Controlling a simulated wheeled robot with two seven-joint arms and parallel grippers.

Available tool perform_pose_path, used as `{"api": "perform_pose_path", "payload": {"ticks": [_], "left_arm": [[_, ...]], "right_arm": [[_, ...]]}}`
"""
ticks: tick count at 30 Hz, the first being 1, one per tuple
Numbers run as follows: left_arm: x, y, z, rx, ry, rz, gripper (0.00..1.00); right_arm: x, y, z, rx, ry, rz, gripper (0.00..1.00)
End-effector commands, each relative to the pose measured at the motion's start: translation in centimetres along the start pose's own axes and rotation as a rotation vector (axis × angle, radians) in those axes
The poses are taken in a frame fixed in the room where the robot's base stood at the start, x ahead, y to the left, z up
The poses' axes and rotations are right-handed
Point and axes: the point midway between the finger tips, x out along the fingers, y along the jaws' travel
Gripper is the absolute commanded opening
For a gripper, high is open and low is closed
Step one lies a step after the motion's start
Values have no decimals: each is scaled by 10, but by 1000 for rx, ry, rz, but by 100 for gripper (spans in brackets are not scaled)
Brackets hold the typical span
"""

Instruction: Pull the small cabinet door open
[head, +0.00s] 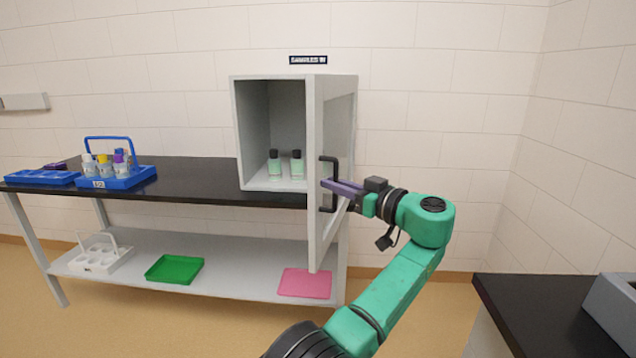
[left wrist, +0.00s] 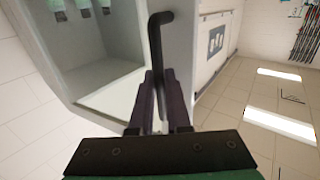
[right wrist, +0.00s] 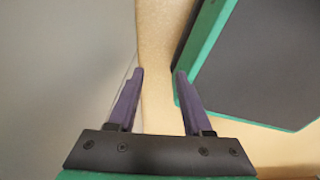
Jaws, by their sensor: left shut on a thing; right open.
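The small grey cabinet (head: 240,130) stands on the dark bench top under a "SAMPLES" sign. Its door (head: 316,120) is swung wide open towards me, nearly edge-on in the head view. Two pale green bottles (head: 274,165) with dark caps stand inside. The black bar handle (head: 329,158) is on the door's outer face. My left gripper (head: 328,185) is shut on the handle; the left wrist view shows the bar (left wrist: 157,45) between its fingers. My right gripper (right wrist: 159,74) is open and empty in the right wrist view; it does not show in the head view.
A blue carrier (head: 118,180) with several vials and a blue tray (head: 40,178) are on the bench left of the cabinet. The lower shelf bears a white carrier (head: 100,257), a green tray (head: 174,269) and a pink mat (head: 305,284). A dark counter (head: 540,310) is at right.

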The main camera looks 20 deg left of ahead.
Motion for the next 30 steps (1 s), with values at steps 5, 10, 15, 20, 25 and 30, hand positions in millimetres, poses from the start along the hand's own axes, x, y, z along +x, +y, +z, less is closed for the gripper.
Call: {"api": "perform_pose_path", "payload": {"ticks": [5, 10, 15, 20, 25, 30], "left_arm": [[-7, 5, 2, 5, -3, -1, 0], [-8, 6, 2, 4, -4, -1, 0], [-8, 6, 3, 4, -5, 0, 0], [-8, 6, 3, 4, -5, 0, 27], [-8, 6, 2, 3, -3, 0, 27], [-15, 6, 1, 2, -1, 3, 27]], "right_arm": [[-1, 1, 0, -1, 0, 1, 50], [-1, 3, 1, -2, -1, 3, 50], [-1, 5, 1, -2, -3, 6, 50], [-2, 6, 2, -2, -4, 8, 50], [-2, 6, 3, -2, -5, 9, 50], [0, 6, 3, -2, -6, 9, 50]]}}
